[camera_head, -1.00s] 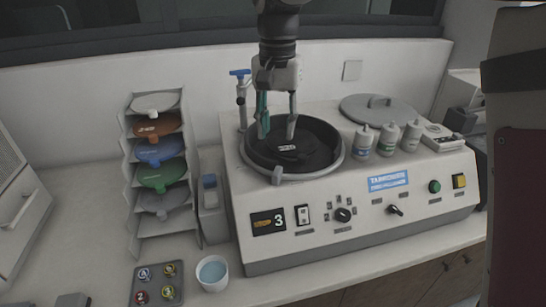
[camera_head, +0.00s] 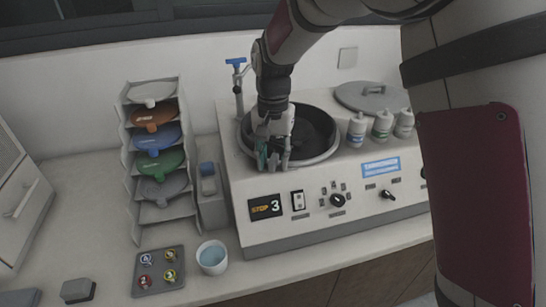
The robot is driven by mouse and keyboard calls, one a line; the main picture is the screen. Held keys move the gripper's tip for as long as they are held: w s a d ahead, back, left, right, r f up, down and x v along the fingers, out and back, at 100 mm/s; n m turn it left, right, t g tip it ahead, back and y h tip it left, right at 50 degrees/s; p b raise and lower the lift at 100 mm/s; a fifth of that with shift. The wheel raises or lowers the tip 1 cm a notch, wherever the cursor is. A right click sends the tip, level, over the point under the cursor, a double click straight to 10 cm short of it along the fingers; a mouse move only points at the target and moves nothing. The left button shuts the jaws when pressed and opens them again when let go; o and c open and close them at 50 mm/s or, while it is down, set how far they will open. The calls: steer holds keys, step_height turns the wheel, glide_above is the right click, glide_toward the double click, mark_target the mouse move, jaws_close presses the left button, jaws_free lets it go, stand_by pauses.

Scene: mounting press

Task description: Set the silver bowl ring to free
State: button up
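The silver bowl ring (camera_head: 325,157) runs round the dark bowl (camera_head: 316,130) on top of the white press (camera_head: 236,185). My gripper (camera_head: 272,166) points down at the ring's front left edge, where the small grey tab of the ring was seen earlier. The tab is now hidden behind the fingers. The two fingers stand a little apart, one of them with a teal part. I cannot tell whether they touch or grip the tab.
Three white bottles (camera_head: 382,125) and a grey lid (camera_head: 370,97) are right of the bowl. A blue-handled tap (camera_head: 237,75) stands behind left. A rack (camera_head: 135,185) of coloured discs, a cup of blue liquid (camera_head: 212,258) and a grey tray (camera_head: 145,283) are at left.

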mark_target(249, 161)
steer(key=shift+c, duration=0.2)
jaws_close()
steer(key=shift+a, duration=0.1)
steer(key=w+a+m, duration=0.1)
steer(key=a, duration=0.1)
steer(key=w+a+m, duration=0.1)
steer(key=m, duration=0.1)
steer(key=w+a+m, duration=0.1)
steer(key=a, duration=0.1)
steer(key=shift+a+m, duration=0.3)
steer(key=shift+w+a+r, duration=0.1)
steer(key=shift+w+a, duration=0.1)
steer(key=shift+a, duration=0.05)
steer(key=shift+o, duration=0.2)
jaws_free()
